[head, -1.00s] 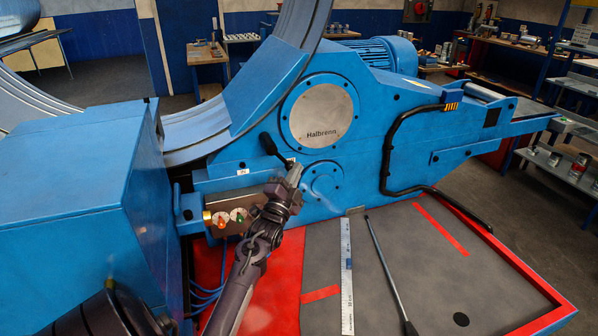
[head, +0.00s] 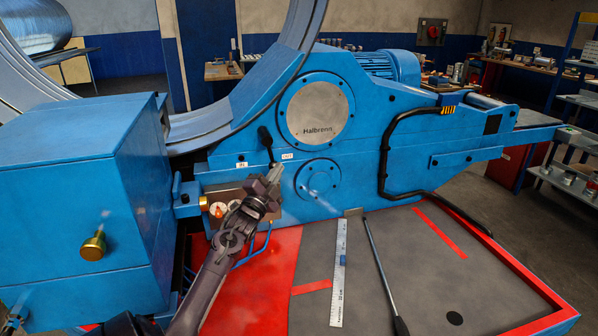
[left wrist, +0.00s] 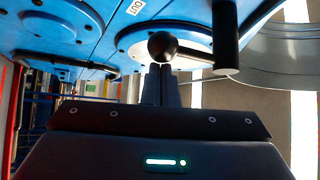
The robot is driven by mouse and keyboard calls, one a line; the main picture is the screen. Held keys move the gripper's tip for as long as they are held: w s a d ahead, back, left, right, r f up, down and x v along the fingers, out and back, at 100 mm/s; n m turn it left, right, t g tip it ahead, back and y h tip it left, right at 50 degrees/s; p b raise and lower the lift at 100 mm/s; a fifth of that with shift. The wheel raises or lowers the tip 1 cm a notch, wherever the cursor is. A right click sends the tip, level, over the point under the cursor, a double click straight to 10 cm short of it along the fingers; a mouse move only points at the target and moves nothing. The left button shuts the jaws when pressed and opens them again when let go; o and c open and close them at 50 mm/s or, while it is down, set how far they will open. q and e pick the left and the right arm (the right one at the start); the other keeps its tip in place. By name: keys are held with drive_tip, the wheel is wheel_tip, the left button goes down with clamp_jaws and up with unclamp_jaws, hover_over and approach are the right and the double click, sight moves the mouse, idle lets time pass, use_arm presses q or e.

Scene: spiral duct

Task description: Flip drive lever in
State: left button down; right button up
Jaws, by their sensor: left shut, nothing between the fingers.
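The drive lever (head: 265,136) is a black rod with a black ball knob on the blue machine's front, leaning up and slightly left. An IN label (head: 242,164) sits left of it and an OUT label (head: 287,156) right of it. My left gripper (head: 276,172) is shut and empty, its tips just below and right of the knob, overlapping the lever's lower part. In the left wrist view the fingers (left wrist: 161,84) point at the black knob (left wrist: 162,46); I cannot tell whether they touch. The OUT label (left wrist: 133,6) shows there too. My right gripper is not in view.
Below the lever is a valve box with an orange knob (head: 218,210). A round Halbrenn cover (head: 318,112) and a smaller blue flange (head: 318,180) are to the right. A ruler (head: 338,275) and a long bar (head: 382,270) lie on the grey mat.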

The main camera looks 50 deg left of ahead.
use_arm(q)
drive_tip(key=shift+s+a+f, duration=0.1)
drive_tip(key=shift+s+a, duration=0.15)
drive_tip(key=shift+a, duration=0.1)
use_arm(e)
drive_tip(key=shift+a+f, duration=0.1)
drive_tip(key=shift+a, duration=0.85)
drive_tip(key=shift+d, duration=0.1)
